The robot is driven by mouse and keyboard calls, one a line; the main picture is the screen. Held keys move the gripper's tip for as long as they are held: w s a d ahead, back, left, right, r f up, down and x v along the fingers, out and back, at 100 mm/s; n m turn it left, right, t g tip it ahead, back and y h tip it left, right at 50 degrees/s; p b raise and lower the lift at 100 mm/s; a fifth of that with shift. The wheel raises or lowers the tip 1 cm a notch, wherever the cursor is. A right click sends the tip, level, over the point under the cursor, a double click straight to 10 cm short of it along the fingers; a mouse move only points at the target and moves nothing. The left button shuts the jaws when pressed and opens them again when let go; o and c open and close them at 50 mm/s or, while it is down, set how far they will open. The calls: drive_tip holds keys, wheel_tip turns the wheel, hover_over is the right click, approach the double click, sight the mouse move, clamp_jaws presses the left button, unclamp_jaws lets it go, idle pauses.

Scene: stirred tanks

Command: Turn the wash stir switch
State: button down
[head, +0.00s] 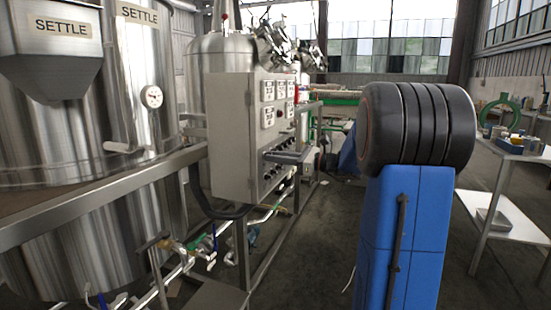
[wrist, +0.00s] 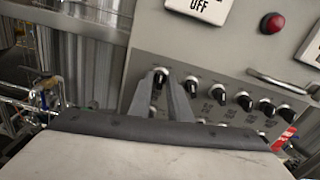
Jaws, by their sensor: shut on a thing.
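The grey control panel (head: 232,135) stands left of centre in the head view. In the wrist view it shows a slanting row of black rotary knobs with pale marks. My gripper (wrist: 161,76) reaches up to the panel, its two grey fingers closed around the leftmost knob visible (wrist: 159,80). A second knob (wrist: 191,87) sits just right of the fingers, close to the right one. The small labels by the knobs are too blurred to read, so I cannot tell which one is named wash stir. The held knob's lower part is partly hidden between the fingers.
Steel tanks (head: 60,130) and a rail (head: 100,192) stand left. A white-topped table (head: 510,150) is at right.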

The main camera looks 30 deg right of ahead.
drive_tip(key=shift+n, duration=2.2)
drive_tip(key=c, duration=1.9)
unclamp_jaws()
drive_tip(key=shift+o, duration=0.2)
drive_tip(key=shift+d, duration=0.1)
drive_tip(key=v, duration=1.7)
drive_tip(key=shift+s, duration=0.2)
drive_tip(key=shift+f, duration=0.1)
